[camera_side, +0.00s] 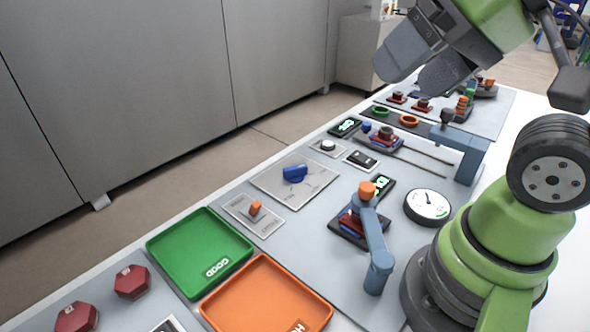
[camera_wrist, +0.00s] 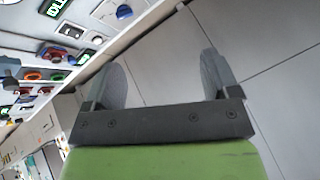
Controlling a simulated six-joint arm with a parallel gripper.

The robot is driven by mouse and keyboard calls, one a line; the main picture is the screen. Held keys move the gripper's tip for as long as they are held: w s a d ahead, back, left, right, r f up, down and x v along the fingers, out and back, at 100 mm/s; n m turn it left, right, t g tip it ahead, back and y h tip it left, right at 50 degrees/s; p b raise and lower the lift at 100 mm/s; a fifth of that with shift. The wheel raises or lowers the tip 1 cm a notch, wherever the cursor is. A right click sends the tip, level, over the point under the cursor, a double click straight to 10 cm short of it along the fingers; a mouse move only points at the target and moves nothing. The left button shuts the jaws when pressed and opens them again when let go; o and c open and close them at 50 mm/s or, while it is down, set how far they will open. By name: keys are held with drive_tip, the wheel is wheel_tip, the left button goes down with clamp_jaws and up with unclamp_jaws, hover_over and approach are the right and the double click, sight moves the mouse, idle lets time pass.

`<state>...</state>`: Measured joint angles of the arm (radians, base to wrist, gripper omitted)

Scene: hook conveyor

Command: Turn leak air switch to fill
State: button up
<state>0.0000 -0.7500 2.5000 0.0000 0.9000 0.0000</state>
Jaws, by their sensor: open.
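A blue knob (camera_side: 295,173) sits on a square grey plate (camera_side: 270,181) with line markings; its lettering is too small to read. It is likely the leak air switch. In the wrist view the blue knob (camera_wrist: 124,12) shows at the top edge. My gripper (camera_side: 422,68) is open and empty, raised well above the far part of the table. In the wrist view its two fingers (camera_wrist: 163,82) are apart with only floor and cabinet between them.
A green tray (camera_side: 200,250) and an orange tray (camera_side: 265,298) lie at the near end. A blue post with an orange top (camera_side: 370,235) and a round gauge (camera_side: 428,206) stand right of the knob. A blue-grey bracket (camera_side: 465,150) stands below my gripper. Grey cabinets (camera_side: 150,80) line the back.

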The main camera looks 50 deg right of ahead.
drive_tip(key=shift+w, duration=0.15)
drive_tip(key=c, duration=0.3)
drive_tip(key=w+n, duration=0.1)
drive_tip(key=w, duration=0.1)
drive_tip(key=w+d+n+g, duration=0.1)
drive_tip(key=w, duration=0.2)
drive_tip(key=w+n+g, duration=0.1)
drive_tip(key=w+n, duration=0.1)
drive_tip(key=w, duration=0.1)
drive_tip(key=shift+d+r+h, duration=0.15)
drive_tip(key=shift+d+h, duration=0.2)
drive_tip(key=shift+h, duration=0.05)
drive_tip(key=c, duration=0.3)
drive_tip(key=n+g+h, duration=0.1)
drive_tip(key=n+g, duration=0.4)
drive_tip(key=n, duration=0.7)
hover_over(295, 167)
wheel_tip(295, 167, down, 20)
drive_tip(key=r, duration=0.1)
wheel_tip(295, 167, down, 10)
drive_tip(key=shift+f, duration=0.25)
clamp_jaws()
